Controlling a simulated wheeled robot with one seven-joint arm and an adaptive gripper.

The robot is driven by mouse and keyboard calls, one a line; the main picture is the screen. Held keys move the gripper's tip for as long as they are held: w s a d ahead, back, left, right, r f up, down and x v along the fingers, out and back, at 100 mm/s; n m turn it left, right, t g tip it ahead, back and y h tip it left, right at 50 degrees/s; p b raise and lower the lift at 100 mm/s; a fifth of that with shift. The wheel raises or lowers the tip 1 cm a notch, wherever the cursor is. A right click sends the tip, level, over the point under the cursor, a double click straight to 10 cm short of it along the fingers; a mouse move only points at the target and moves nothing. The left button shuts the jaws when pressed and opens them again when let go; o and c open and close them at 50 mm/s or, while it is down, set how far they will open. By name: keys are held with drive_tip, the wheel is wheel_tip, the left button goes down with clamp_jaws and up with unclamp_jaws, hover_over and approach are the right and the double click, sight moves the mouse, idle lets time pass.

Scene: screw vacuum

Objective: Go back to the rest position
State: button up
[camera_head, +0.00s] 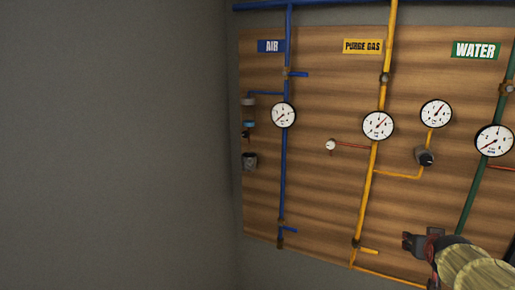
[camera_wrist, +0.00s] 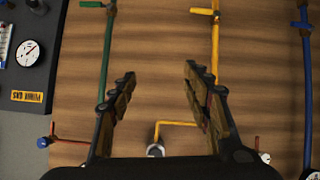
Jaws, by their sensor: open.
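My gripper (camera_head: 418,243) shows at the lower right of the head view, in front of the wooden board near the green pipe. In the wrist view its two dark fingers with brownish pads stand wide apart (camera_wrist: 157,75). Nothing is between them except the board behind. The gripper is open and holds nothing. Part of my arm fills the lower right corner of the head view.
The wooden board (camera_head: 330,210) carries a blue AIR pipe (camera_head: 284,170), a yellow PURGE GAS pipe (camera_head: 368,190) and a green WATER pipe (camera_head: 483,165). Round gauges (camera_head: 377,125), valves and a grey knob (camera_head: 424,156) stick out. A bare grey wall (camera_head: 110,140) lies left.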

drive_tip(key=s+a+f+n+g+y+b, duration=0.1)
drive_tip(key=s+a+f+b, duration=0.4)
drive_tip(key=a, duration=0.5)
drive_tip(key=s+a+f+n+g+y+b, duration=0.1)
drive_tip(key=s+a+f+n+y+b, duration=0.1)
drive_tip(key=s+a+f+b, duration=0.3)
drive_tip(key=s+a+f+n+g+y+b, duration=0.2)
drive_tip(key=s+a+f+b, duration=0.3)
drive_tip(key=s+a+f, duration=0.5)
drive_tip(key=s+a+y, duration=0.1)
drive_tip(key=s+a, duration=0.1)
drive_tip(key=a, duration=0.5)
drive_tip(key=shift+s+f, duration=0.2)
drive_tip(key=shift+f, duration=0.15)
